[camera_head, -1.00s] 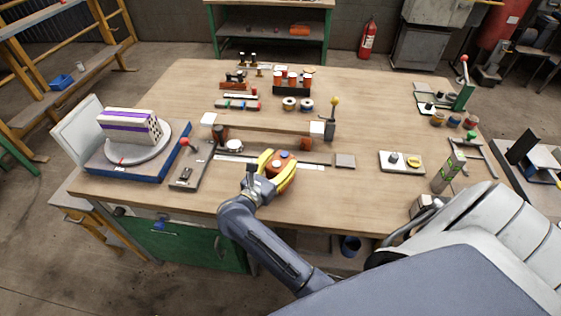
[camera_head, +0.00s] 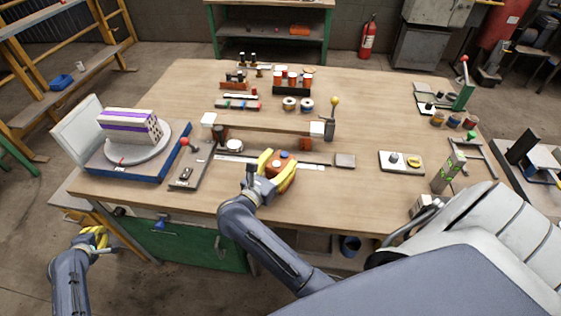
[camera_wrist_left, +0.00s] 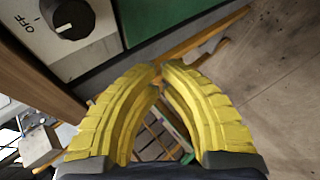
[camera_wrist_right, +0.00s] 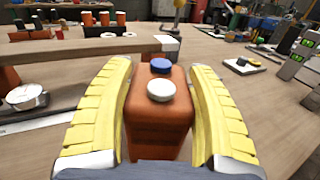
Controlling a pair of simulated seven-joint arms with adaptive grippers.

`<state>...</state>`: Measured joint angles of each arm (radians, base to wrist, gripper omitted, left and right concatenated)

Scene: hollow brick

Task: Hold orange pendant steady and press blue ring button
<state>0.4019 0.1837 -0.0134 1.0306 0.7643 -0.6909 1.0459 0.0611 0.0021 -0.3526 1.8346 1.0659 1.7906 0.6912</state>
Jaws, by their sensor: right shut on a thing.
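The orange pendant (camera_wrist_right: 158,125) stands upright between the yellow fingers of my right gripper (camera_head: 277,166) near the table's front edge. In the right wrist view a blue button (camera_wrist_right: 160,65) and a nearer white button (camera_wrist_right: 160,90) show on its top. Whether the blue button has a ring around it is too small to tell. My right gripper (camera_wrist_right: 160,100) is shut on the pendant's sides. My left gripper (camera_head: 95,238) is low at the left, off the table's front left corner, away from the pendant. In the left wrist view its fingertips (camera_wrist_left: 158,74) meet and hold nothing.
A control panel with a black knob (camera_wrist_left: 68,15) is close to my left gripper. The blue-based turntable (camera_head: 125,172) and a red-knobbed lever fixture (camera_head: 192,165) stand left of the pendant. A long rail with white end blocks (camera_head: 317,129) lies behind it. Bare table (camera_head: 340,200) lies to its right.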

